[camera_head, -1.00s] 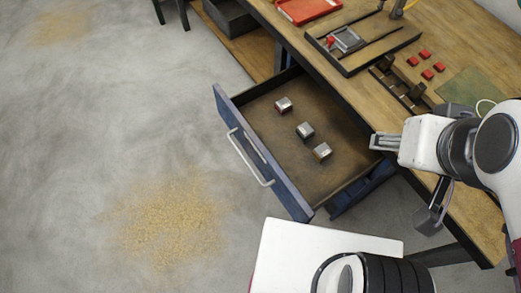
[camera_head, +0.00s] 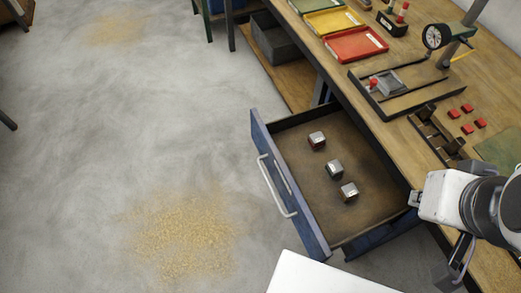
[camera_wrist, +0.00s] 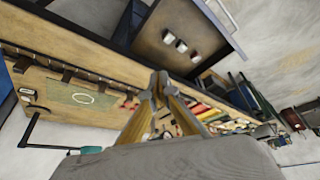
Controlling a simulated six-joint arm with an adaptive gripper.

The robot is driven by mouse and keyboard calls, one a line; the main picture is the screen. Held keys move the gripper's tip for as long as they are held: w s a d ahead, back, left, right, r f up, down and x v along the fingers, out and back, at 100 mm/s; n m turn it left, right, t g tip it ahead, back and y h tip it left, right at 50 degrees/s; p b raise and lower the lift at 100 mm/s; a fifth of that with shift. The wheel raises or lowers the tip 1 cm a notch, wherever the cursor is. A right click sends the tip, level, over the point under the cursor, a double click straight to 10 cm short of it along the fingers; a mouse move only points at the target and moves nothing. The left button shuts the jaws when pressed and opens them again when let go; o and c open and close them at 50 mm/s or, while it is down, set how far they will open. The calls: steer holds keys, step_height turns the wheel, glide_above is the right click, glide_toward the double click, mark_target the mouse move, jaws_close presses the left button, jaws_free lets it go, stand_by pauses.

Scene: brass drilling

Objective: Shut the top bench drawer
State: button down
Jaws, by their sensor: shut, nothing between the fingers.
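The top bench drawer (camera_head: 288,228) is pulled out from the bench, with a blue front and a pale bar handle (camera_head: 275,186). Several small metal blocks lie inside; I see a near one (camera_head: 349,191), a middle one and a far one (camera_head: 317,140). The drawer also shows upside down at the top of the wrist view (camera_wrist: 192,14). My gripper (camera_head: 413,198) is at the drawer's right rear, by the bench edge, apart from the handle. In the wrist view its fingers (camera_wrist: 158,76) come together at the tips, empty.
The wooden bench top (camera_head: 345,92) holds a black fixture tray (camera_head: 412,100), red blocks (camera_head: 467,108), a dial gauge (camera_head: 434,37) and red (camera_head: 357,45) and yellow trays (camera_head: 333,21). A grey bin (camera_head: 275,40) sits on the lower shelf.

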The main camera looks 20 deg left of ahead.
steer(key=w+a+f+n+g, duration=0.1)
steer(key=w+a+f+n, duration=0.4)
steer(key=a, duration=0.9)
steer(key=w+a+f+n+g+h, duration=0.1)
steer(key=w+a+f+n, duration=0.4)
steer(key=a+f+n, duration=0.7)
steer(key=w+a+f+n+g+h, duration=0.1)
steer(key=w+a+f+n, duration=0.4)
steer(key=a+f+n, duration=0.4)
steer(key=shift+w+a, duration=0.4)
steer(key=shift+a, duration=3.45)
steer(key=shift+f, duration=0.15)
steer(key=w+d+f, duration=0.2)
steer(key=f, duration=0.2)
steer(key=w+d+f, duration=0.2)
steer(key=f, duration=0.3)
steer(key=shift+w+d+f, duration=0.25)
steer(key=shift+w+d, duration=0.05)
